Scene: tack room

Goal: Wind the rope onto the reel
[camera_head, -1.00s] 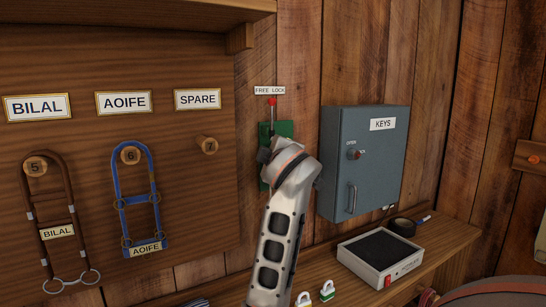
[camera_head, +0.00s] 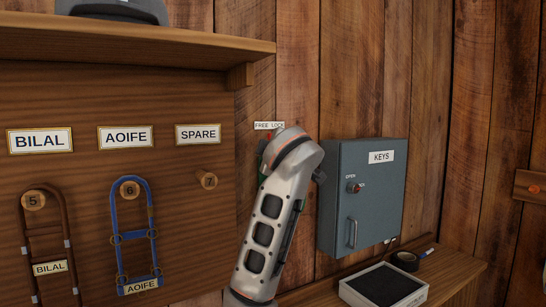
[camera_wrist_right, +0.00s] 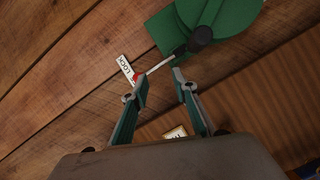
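My right arm rises in the middle of the head view and hides most of a green wall fitting (camera_head: 262,172), which may be the reel. A red tip (camera_head: 269,136) shows just above the arm, under the FREE LOCK label (camera_head: 268,126). In the right wrist view, a green rounded housing (camera_wrist_right: 235,18) carries a black knob (camera_wrist_right: 201,36). A thin metal rod (camera_wrist_right: 160,66) runs between the knob and the red tip. My right gripper (camera_wrist_right: 161,86) is open, its fingertips just short of the rod, nothing between them. I see no rope. My left gripper is out of view.
A grey KEYS cabinet (camera_head: 362,200) hangs close right of my arm. A wooden board with a brown halter (camera_head: 46,240) and a blue halter (camera_head: 135,236) is left, with a shelf (camera_head: 130,42) above. A black-topped box (camera_head: 385,285) stands on the bench below.

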